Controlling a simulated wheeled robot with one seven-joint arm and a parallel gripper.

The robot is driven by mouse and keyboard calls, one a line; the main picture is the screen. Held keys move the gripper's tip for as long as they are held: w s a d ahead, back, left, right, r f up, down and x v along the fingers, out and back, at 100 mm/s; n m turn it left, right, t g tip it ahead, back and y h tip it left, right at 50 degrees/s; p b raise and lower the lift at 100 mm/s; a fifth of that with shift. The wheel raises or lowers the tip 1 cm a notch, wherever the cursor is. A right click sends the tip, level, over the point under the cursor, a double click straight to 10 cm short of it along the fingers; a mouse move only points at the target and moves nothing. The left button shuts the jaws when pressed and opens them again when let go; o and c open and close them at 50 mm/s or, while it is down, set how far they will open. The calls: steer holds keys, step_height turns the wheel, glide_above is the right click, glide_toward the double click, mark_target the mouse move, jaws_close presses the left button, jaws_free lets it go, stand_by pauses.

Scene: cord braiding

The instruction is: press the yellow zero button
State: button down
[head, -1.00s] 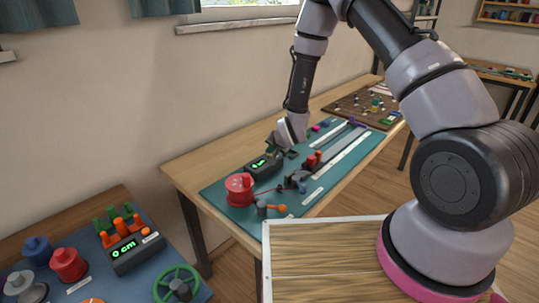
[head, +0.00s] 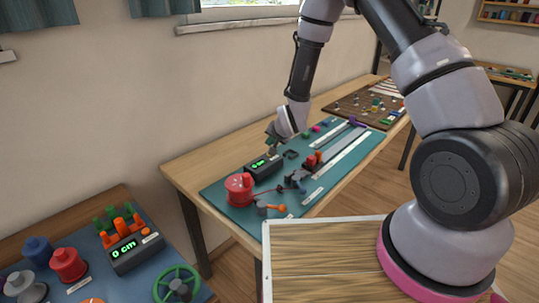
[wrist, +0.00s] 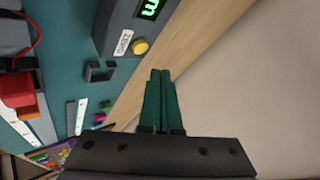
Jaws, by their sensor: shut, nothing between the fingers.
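The yellow zero button (wrist: 140,46) is a small round cap on the dark grey display box (wrist: 118,22), beside a white ZERO label (wrist: 123,42). In the head view the display box (head: 263,168) stands on the teal mat behind the red spool, with green digits lit. My gripper (wrist: 160,74) is shut and empty, its green fingers together. In the wrist view the fingertips appear below and right of the button, apart from it. In the head view my gripper (head: 271,131) is above the box's far end; the button is too small to make out there.
A small black bracket (wrist: 99,72) stands near the box. The red spool (head: 239,188), a red-orange slider (head: 313,160) and white scale strips share the teal mat (head: 220,195). A second bench with another display (head: 135,253) is at lower left. The wall is close behind.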

steer(key=shift+r, duration=1.5)
steer(key=s+d+r, duration=0.2)
steer(key=d+r, duration=0.2)
steer(key=r, duration=0.4)
steer(key=s+d+r+h, duration=0.15)
steer(key=d+r, duration=0.25)
steer(key=r, duration=0.5)
steer(key=s+d+r+y, duration=0.1)
steer(key=s+d+r, duration=0.2)
steer(key=d+r, duration=0.35)
steer(key=s+d+r, duration=0.2)
steer(key=s+r, duration=0.2)
steer(key=s, duration=0.4)
steer(key=s+d+r+g, duration=0.1)
steer(key=s+d+r, duration=0.1)
steer(key=s+r, duration=0.3)
steer(key=s+d+r, duration=0.3)
steer(key=s+r, duration=0.1)
steer(key=s, duration=0.7)
steer(key=shift+r+n+h, duration=0.35)
steer(key=shift+r+n, duration=0.05)
